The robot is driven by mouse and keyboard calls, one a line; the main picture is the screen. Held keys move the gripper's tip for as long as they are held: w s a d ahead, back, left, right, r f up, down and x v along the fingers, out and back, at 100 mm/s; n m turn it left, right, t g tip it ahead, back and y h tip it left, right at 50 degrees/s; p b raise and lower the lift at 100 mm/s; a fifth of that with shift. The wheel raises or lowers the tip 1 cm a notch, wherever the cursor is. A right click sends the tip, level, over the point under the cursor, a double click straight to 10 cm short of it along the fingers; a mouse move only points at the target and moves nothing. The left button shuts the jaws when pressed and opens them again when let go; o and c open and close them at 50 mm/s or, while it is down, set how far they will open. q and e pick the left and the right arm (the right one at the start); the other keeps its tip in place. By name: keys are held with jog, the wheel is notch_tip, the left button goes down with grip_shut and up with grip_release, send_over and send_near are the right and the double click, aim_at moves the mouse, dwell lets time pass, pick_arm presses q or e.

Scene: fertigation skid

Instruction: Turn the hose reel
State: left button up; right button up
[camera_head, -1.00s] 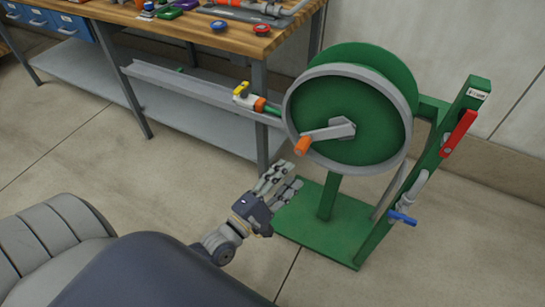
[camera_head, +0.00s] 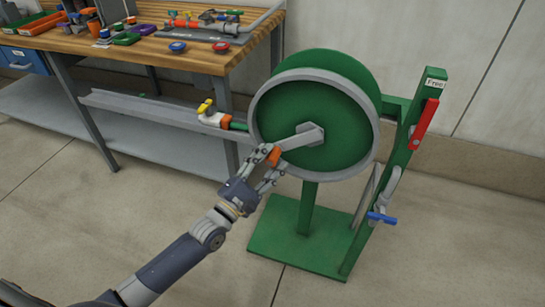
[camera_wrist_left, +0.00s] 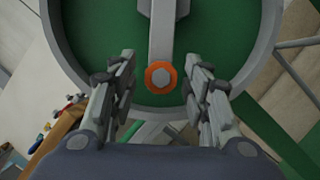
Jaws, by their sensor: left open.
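The hose reel (camera_head: 330,150) is a green drum with a grey rim on a green stand. Its grey crank arm (camera_head: 298,139) runs from the hub down to the left and ends in an orange handle (camera_head: 274,156). My left gripper (camera_head: 270,165) is open, with its fingers on either side of the orange handle. In the left wrist view the orange handle (camera_wrist_left: 160,76) sits between the two open fingers (camera_wrist_left: 162,90), with a gap on each side. The crank arm rises above it there. My right gripper is not in view.
A green post right of the reel bears a label reading "Free", a red lever (camera_head: 424,124) and a blue-handled valve (camera_head: 381,217). A hose nozzle with a yellow lever (camera_head: 208,112) lies left of the drum. A wooden workbench (camera_head: 150,50) stands behind. The floor in front is clear.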

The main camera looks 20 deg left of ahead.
pick_arm(q)
jog(key=shift+x, duration=0.8)
grip_shut()
jog(key=shift+f, duration=0.1)
jog(key=shift+d, duration=0.1)
